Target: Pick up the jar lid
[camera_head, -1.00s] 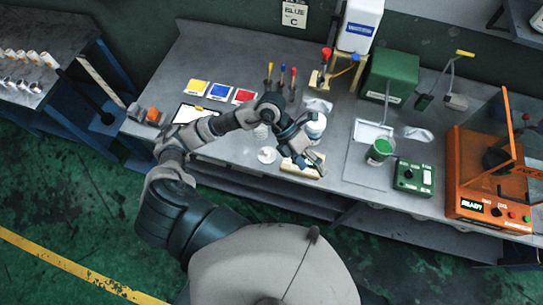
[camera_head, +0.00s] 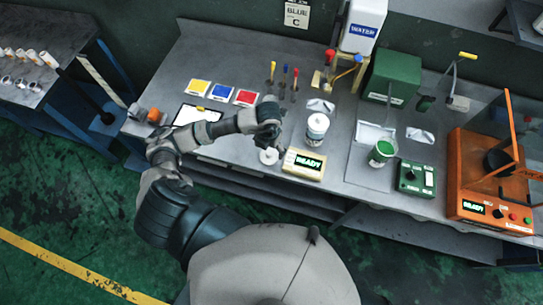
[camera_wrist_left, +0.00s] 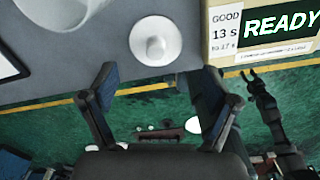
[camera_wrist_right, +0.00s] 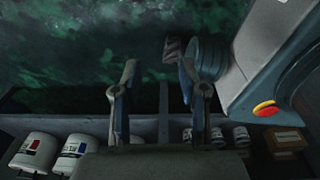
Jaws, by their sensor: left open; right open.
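The jar lid (camera_head: 268,156) is a small white disc with a raised knob, lying flat on the grey bench near its front edge. It also shows in the left wrist view (camera_wrist_left: 155,41), upper middle, beyond and between the spread fingertips. My left gripper (camera_head: 274,146) is open, just above and beside the lid, partly hidden by its own wrist. In the left wrist view its two fingers (camera_wrist_left: 160,82) are wide apart with nothing between them. My right gripper (camera_wrist_right: 158,70) is open and empty, seen only in the right wrist view, away from the lid.
A cream READY timer box (camera_head: 303,164) stands right beside the lid. A white container (camera_head: 317,127) stands behind it. A white round item (camera_wrist_left: 62,8) is close on the lid's left in the left wrist view.

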